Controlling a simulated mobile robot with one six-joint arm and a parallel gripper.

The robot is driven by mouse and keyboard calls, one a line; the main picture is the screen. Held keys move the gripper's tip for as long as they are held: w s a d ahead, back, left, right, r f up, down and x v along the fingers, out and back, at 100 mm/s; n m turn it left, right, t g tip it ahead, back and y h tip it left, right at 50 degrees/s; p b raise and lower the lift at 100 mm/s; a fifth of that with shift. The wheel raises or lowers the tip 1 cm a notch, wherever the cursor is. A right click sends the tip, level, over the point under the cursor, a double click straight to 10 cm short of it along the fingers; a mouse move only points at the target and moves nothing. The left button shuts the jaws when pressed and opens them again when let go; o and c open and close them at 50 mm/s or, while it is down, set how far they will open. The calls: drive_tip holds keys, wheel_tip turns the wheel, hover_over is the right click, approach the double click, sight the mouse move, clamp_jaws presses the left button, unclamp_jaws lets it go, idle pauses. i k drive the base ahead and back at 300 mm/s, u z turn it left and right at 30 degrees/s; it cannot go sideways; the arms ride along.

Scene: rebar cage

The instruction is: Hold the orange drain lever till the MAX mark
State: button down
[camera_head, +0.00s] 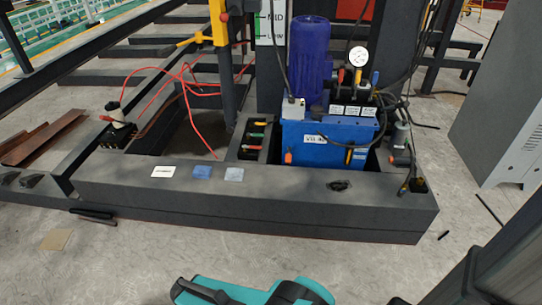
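A blue hydraulic tank (312,145) with a blue motor (310,60) on top stands in the dark steel frame. A small orange piece (289,157) sits low on the tank's left front; I cannot tell whether it is the drain lever. A yellow-orange handle (190,41) sticks out left from a yellow post (219,22). A white gauge strip (271,24) with green marks reads MID and LOW; no MAX mark shows, and its top is cut off by the picture's edge.
A dark steel beam (290,205) runs across the front of the tank. Red hoses (187,95) hang at the left. A grey cabinet (505,110) stands at the right. A tan piece (55,240) lies on the floor. The concrete in front is mostly clear.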

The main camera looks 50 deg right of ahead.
sight(288, 157)
drive_tip(key=z, duration=1.2)
drive_tip(key=k, duration=0.1)
drive_tip(key=u, duration=2.65)
drive_tip(key=k, duration=1.35)
drive_tip(key=z, duration=0.55)
drive_tip(key=i, duration=0.75)
drive_tip(key=z, duration=0.65)
drive_tip(key=i, duration=0.8)
